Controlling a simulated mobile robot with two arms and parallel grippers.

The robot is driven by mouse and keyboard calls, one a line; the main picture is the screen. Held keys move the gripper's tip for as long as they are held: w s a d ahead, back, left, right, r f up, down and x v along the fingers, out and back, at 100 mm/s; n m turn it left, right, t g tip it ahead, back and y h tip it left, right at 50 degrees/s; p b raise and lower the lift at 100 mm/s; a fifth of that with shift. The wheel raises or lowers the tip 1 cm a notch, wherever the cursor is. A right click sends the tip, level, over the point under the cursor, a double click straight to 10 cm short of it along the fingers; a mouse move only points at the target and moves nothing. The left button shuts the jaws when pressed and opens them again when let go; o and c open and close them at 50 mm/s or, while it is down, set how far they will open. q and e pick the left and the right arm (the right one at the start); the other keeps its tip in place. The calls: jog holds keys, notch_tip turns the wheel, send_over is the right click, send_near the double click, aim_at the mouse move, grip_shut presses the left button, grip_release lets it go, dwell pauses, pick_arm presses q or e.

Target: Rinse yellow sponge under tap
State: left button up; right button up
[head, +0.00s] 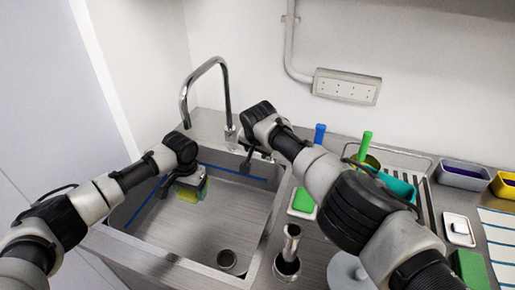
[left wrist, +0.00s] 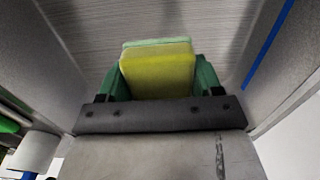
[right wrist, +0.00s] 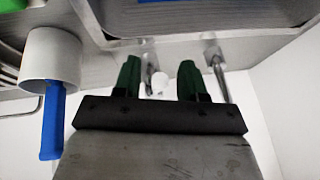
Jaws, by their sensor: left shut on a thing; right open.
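The yellow sponge (head: 190,191) is held in my left gripper (head: 188,187), over the sink basin (head: 222,228) below the curved tap (head: 224,75). In the left wrist view the sponge (left wrist: 158,72) sits between the green fingers, with a pale green layer on its far side. My right gripper (head: 248,160) is near the base of the tap at the back of the sink. In the right wrist view (right wrist: 160,80) its fingers are apart, with tap parts showing beyond them. Whether the fingers touch the tap is unclear. No water stream shows.
A blue-handled white container (right wrist: 50,55) stands beside my right gripper. A green sponge (head: 302,201) lies right of the sink. Bins (head: 464,174) and a drying rack are at the right.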

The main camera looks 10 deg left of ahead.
jog(key=shift+c, duration=0.3)
grip_shut()
jog(key=shift+d+f, duration=0.1)
jog(key=shift+s+d+n, duration=0.1)
jog(key=shift+d+n, duration=0.1)
jog(key=shift+n, duration=0.1)
jog(key=shift+d+n+y, duration=0.5)
jog(key=shift+d+n, duration=0.4)
jog(key=shift+d, duration=0.35)
